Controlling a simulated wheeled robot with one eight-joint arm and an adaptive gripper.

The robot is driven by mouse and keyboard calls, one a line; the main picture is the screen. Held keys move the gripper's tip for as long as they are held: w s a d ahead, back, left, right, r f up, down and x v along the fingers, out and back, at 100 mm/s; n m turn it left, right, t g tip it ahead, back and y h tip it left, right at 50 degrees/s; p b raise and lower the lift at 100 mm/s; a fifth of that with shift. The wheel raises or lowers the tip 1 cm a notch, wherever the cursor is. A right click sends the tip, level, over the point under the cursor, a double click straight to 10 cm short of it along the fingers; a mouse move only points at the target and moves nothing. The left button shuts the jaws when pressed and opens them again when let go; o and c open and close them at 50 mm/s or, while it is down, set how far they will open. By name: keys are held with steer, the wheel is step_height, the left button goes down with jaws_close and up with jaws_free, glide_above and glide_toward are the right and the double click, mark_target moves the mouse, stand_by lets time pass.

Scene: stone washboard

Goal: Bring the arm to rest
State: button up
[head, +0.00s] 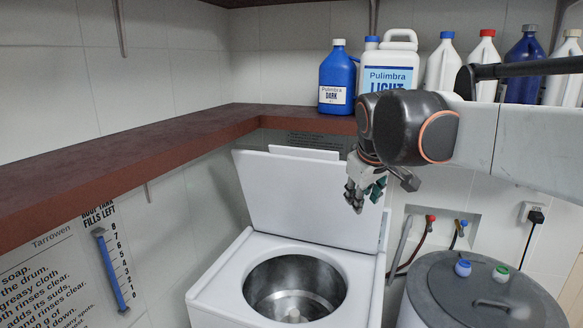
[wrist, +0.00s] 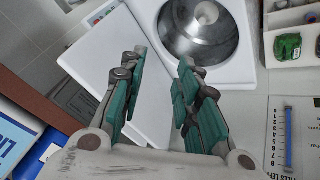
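My arm reaches in from the right in the head view and bends down at a dark joint. My gripper (head: 362,196) hangs fingers down in front of the raised washer lid (head: 300,200), to its upper right. In the wrist view my gripper (wrist: 161,72) has its two green-padded fingers apart. Nothing is between them. The washer lid (wrist: 125,50) and the round steel drum (wrist: 205,28) lie beyond the fingertips. I cannot tell the exact gap between gripper and lid.
A brown shelf (head: 130,145) runs along the left and back walls. A blue bottle (head: 337,82), a white jug (head: 400,55) and several other bottles stand on it, close behind my arm. The open washer (head: 225,292) is below. A grey-lidded tub (head: 440,300) stands at the lower right.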

steer(key=s+d+f+m+b, duration=0.1)
steer(key=s+f+m+b, duration=0.1)
steer(key=s+f, duration=0.6)
steer(key=s+d+f+m+b, duration=0.1)
steer(key=s+f+m+b, duration=0.1)
steer(key=s+f+b, duration=0.3)
steer(key=s+d+f+m+y+b, duration=0.1)
steer(key=s+d+f+m+b, duration=0.1)
steer(key=s+f, duration=1)
step_height(320, 180, down, 3)
steer(key=shift+s+r+t+b, duration=0.15)
steer(key=shift+s+t+b, duration=0.2)
steer(key=shift+b, duration=0.5)
